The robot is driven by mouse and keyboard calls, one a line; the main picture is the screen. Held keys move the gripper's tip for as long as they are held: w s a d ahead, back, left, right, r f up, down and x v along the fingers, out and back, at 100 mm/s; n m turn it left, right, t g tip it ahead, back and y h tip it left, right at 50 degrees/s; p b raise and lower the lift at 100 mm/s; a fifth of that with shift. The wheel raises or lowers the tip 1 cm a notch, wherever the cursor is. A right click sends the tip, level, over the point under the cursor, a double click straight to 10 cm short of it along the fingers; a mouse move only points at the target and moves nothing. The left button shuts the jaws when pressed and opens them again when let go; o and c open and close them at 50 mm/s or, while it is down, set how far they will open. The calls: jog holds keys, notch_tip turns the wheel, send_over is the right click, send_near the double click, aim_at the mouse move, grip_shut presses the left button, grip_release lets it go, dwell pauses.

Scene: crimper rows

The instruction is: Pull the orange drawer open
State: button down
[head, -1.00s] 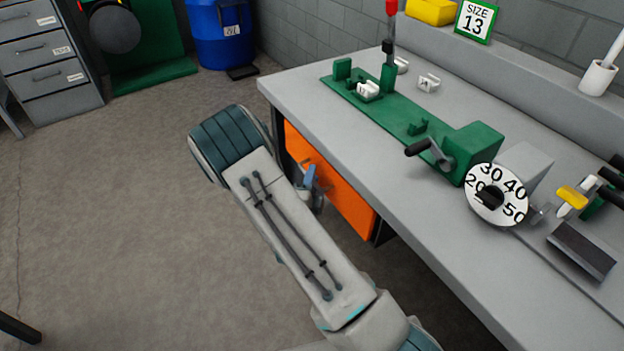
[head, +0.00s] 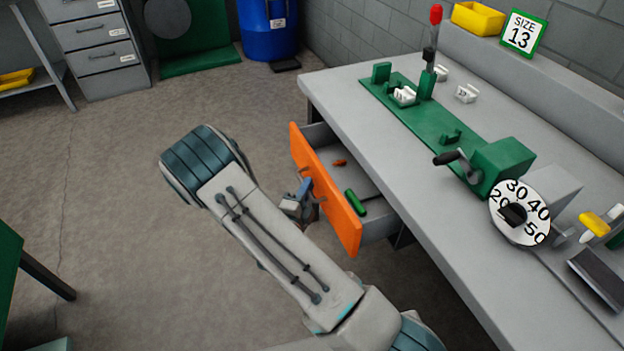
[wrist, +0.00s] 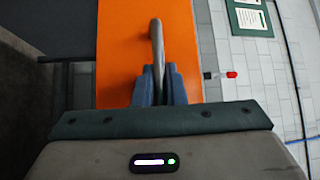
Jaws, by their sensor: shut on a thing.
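The orange drawer (head: 327,190) under the workbench stands partly open in the head view, its front well out from the bench. Its grey inside shows, with a green object (head: 355,202) and a small orange-red object (head: 340,162) lying in it. In the wrist view the orange front (wrist: 122,55) fills the middle, with a grey bar handle (wrist: 156,45). My gripper (wrist: 157,84) has its blue fingers shut on the handle. In the head view my gripper (head: 303,190) is at the drawer front, partly hidden by my arm.
A grey cabinet (head: 100,45) and blue barrel (head: 268,28) stand behind.

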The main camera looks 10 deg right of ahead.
jog(key=s+a+p, duration=0.2)
jog(key=a, duration=1.1)
jog(key=shift+s, duration=0.15)
jog(key=shift+a, duration=0.1)
jog(key=c, duration=1.5)
grip_release()
jog(key=v, duration=1.4)
